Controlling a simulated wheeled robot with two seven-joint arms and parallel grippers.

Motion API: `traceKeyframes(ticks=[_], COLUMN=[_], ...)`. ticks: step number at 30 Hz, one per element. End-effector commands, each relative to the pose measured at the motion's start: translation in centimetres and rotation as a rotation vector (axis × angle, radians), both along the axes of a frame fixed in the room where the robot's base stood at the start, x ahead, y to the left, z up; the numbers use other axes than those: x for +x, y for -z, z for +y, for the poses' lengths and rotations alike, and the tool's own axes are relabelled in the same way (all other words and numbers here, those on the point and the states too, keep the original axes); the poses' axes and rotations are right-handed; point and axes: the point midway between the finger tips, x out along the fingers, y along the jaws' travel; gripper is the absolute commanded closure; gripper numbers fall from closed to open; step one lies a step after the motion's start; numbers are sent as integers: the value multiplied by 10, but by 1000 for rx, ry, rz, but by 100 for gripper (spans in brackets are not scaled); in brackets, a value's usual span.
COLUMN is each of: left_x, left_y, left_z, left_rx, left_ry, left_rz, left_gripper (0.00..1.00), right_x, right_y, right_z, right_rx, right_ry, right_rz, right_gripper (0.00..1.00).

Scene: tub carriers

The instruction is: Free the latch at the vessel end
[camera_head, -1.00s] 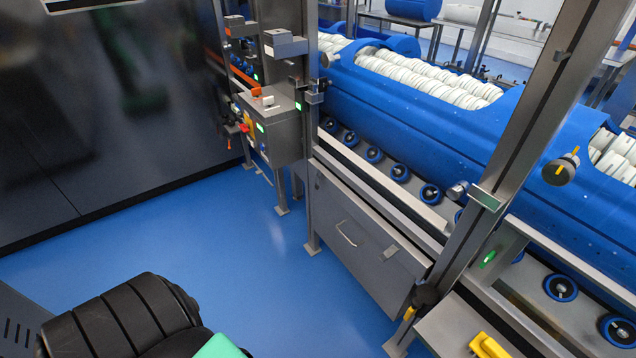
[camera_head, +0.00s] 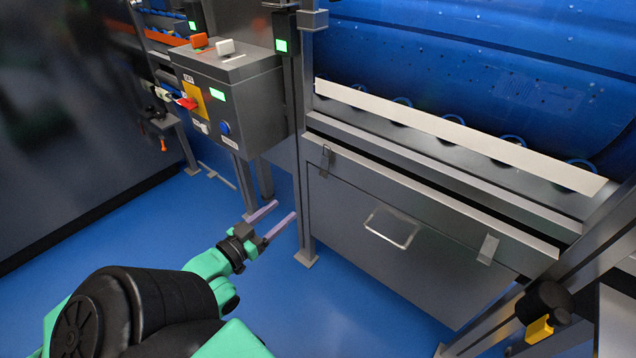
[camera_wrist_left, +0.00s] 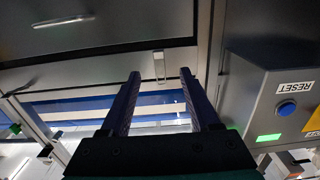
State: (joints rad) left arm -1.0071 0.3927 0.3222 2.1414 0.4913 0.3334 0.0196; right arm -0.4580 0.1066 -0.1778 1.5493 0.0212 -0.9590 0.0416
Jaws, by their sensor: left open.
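A grey metal panel (camera_head: 375,225) with a wire handle (camera_head: 391,228) hangs under the conveyor. It has one small latch (camera_head: 326,158) near its upper left corner and another latch (camera_head: 488,249) near its upper right end. I cannot tell from the picture which is at the vessel end. My left gripper (camera_head: 285,209) is open and empty, in front and to the left of the panel, apart from it. In the left wrist view, one latch (camera_wrist_left: 159,66) shows between and beyond the fingertips (camera_wrist_left: 160,74). My right gripper is out of sight.
A grey control box (camera_head: 235,100) with a red switch, blue button and green lights stands left of the panel. A steel post (camera_head: 300,150) rises between them. A blue vessel (camera_head: 470,70) lies on rollers above. The blue floor (camera_head: 130,235) is clear.

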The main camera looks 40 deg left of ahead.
Motion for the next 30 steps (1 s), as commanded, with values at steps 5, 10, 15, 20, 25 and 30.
traceKeyframes(ticks=[5, 10, 15, 20, 25, 30], left_x=[18, 59, 103, 134, 147, 147], left_y=[-14, -14, -13, -12, -12, -12], left_z=[-4, -3, -2, -1, -1, -1], left_rx=[-4, -3, -4, -3, -2, -2], left_ry=[13, 12, 11, 11, 11, 12], left_rz=[-37, -39, -36, -33, -29, -28], left_gripper=[38, 38, 38, 38, 38, 38], right_x=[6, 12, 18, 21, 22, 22], right_y=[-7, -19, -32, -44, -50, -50], right_z=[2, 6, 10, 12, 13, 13], right_rx=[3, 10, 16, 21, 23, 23], right_ry=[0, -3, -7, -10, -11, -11], right_rz=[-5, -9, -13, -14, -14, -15], right_gripper=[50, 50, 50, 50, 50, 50])
